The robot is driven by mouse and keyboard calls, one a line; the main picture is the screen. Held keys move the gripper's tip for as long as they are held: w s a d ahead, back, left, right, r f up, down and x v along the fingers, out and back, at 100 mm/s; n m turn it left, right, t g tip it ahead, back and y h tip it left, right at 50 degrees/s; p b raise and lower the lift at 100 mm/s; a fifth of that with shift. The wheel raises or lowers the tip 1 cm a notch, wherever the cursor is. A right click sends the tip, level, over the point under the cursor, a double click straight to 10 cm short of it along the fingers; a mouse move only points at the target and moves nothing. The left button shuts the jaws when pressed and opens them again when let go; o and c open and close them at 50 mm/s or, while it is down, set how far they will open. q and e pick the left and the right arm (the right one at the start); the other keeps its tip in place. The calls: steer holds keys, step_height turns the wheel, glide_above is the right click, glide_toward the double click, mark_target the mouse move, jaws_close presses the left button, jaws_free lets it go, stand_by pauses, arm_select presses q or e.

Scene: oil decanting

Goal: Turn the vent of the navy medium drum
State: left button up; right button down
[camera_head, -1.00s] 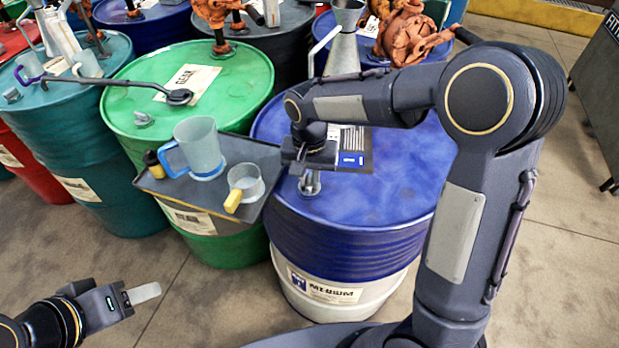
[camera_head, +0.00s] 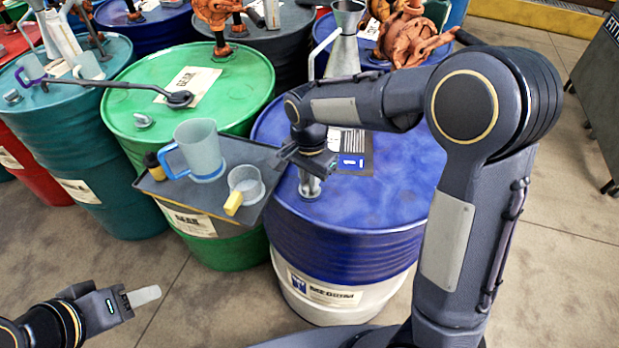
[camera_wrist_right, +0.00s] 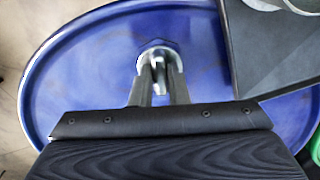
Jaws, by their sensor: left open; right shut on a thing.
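The navy medium drum (camera_head: 345,230) stands at the centre of the head view, with a navy top, a white lower part and a "MEDIUM" label (camera_head: 323,292). Its silver vent (camera_head: 309,186) rises near the front left of the lid. My right gripper (camera_head: 308,172) points down over it, shut on the vent. In the right wrist view the right fingers (camera_wrist_right: 159,90) close around the vent (camera_wrist_right: 160,58), partly hiding it. My left gripper (camera_head: 146,296) is open and empty at the lower left, above the floor, away from the drums.
A dark tray (camera_head: 217,206) left of the vent holds a blue-handled jug (camera_head: 200,150), a yellow-handled cup (camera_head: 246,185) and a small dark bottle (camera_head: 153,166). A metal funnel can (camera_head: 344,50) stands behind. The green drum (camera_head: 240,90) is at left. Floor in front is clear.

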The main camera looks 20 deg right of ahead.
steer(key=c, duration=1.4)
jaws_free()
step_height(320, 180, up, 8)
steer(key=shift+f, duration=0.1)
steer(key=s+d+r+n+t+y, duration=0.2)
steer(key=s+d+r+n+y, duration=0.15)
steer(key=s+d, duration=0.55)
steer(key=s+f+n+t, duration=0.1)
steer(key=s+n+t, duration=0.1)
steer(key=s, duration=0.4)
steer(key=s+a+f+n+t, duration=0.1)
steer(key=s+f+n, duration=0.1)
steer(key=s, duration=0.5)
steer(key=shift+a+f+n+t, duration=0.25)
steer(key=shift+n+t, duration=0.15)
steer(key=shift+n, duration=0.35)
